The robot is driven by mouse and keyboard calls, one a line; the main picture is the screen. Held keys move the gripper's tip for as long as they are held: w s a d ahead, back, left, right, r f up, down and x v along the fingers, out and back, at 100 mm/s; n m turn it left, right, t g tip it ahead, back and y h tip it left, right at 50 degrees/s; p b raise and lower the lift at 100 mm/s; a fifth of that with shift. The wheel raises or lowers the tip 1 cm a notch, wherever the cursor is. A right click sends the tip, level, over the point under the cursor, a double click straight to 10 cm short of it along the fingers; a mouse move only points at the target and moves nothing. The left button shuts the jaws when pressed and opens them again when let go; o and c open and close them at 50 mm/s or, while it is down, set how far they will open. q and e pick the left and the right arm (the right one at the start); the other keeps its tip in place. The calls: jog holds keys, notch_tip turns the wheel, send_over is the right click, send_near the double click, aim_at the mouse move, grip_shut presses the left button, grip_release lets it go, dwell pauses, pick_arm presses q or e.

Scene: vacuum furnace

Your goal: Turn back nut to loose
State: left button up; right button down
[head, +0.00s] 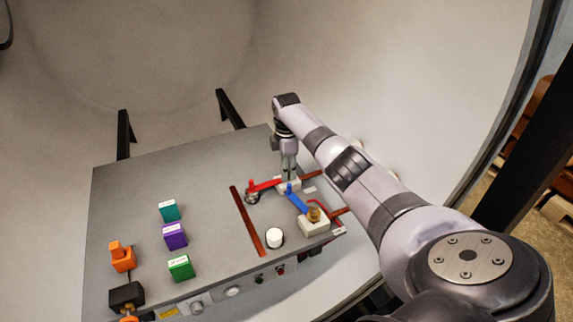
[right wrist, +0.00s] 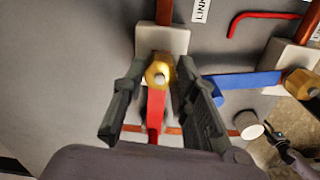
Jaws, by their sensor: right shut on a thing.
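My right gripper (head: 288,176) reaches down to the back white block (head: 293,187) on the grey panel. In the right wrist view its two fingers (right wrist: 166,98) stand on either side of a brass hex nut (right wrist: 158,73), shut on it. The nut sits on the white block (right wrist: 177,40), with a red lever (right wrist: 155,108) running from it between the fingers. The red lever also shows in the head view (head: 264,185). A second brass nut (head: 314,214) sits on the front white block beside a blue lever (head: 297,201). My left gripper is not in view.
A white round cap (head: 274,237) and a dark red strip (head: 247,221) are on the panel (head: 212,200). Teal (head: 168,210), purple (head: 174,234) and green (head: 180,267) blocks stand at left, near an orange part (head: 122,257). The panel between blocks and strip is clear.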

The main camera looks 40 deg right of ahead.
jog(key=shift+w+r+n, duration=0.1)
jog(key=shift+r+n, duration=0.05)
jog(key=shift+n, duration=0.55)
jog(key=c, duration=1.3)
grip_release()
notch_tip(320, 180, up, 12)
jog(key=shift+f, duration=0.1)
